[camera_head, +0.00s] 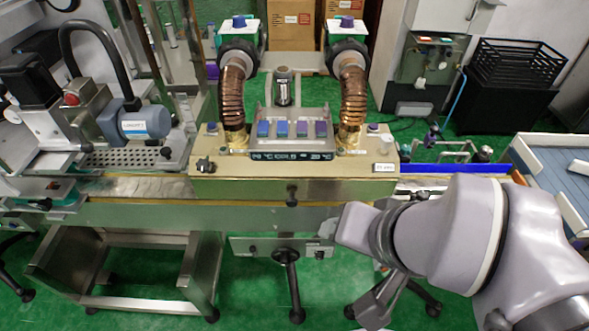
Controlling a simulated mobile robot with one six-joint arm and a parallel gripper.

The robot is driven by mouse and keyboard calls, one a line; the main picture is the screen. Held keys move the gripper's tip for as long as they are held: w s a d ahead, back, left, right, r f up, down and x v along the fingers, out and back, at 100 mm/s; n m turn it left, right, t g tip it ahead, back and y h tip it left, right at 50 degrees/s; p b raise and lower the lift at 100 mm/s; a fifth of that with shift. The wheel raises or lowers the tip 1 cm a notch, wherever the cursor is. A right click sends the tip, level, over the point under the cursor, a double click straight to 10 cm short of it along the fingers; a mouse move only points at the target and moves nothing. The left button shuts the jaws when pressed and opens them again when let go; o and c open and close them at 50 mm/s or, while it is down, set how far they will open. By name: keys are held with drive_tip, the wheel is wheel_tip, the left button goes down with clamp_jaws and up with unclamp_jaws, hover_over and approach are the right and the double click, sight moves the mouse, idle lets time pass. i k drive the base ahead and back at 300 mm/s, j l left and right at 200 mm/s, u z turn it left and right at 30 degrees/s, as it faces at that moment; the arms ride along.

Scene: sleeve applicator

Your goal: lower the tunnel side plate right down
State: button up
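The heat tunnel (215,168) is a beige box in the middle, astride the conveyor. Its near side plate (240,188) is a beige panel along the front, with a black knob (292,195) at its middle. How high the plate sits over the belt is hard to tell. My arm comes in from the right, and its end reaches to just below and right of the tunnel front. My gripper (328,229) is small in view and mostly hidden by the wrist, near the conveyor's front side. Its fingers cannot be made out clearly, and I see nothing held.
Two copper hoses (233,97) rise from the tunnel top, around a display with several buttons (290,130). The conveyor rail (140,213) runs left and right. Below it hang a metal panel (265,246) and a black-knobbed post (287,258). A steel stand (200,270) is lower left.

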sight(292, 190)
drive_tip(key=k+u, duration=0.2)
drive_tip(key=k, duration=0.3)
drive_tip(key=k+j+u, duration=0.15)
drive_tip(key=k, duration=0.3)
drive_tip(key=i+l+u, duration=0.1)
drive_tip(key=i+l, duration=0.15)
drive_tip(key=i, duration=0.25)
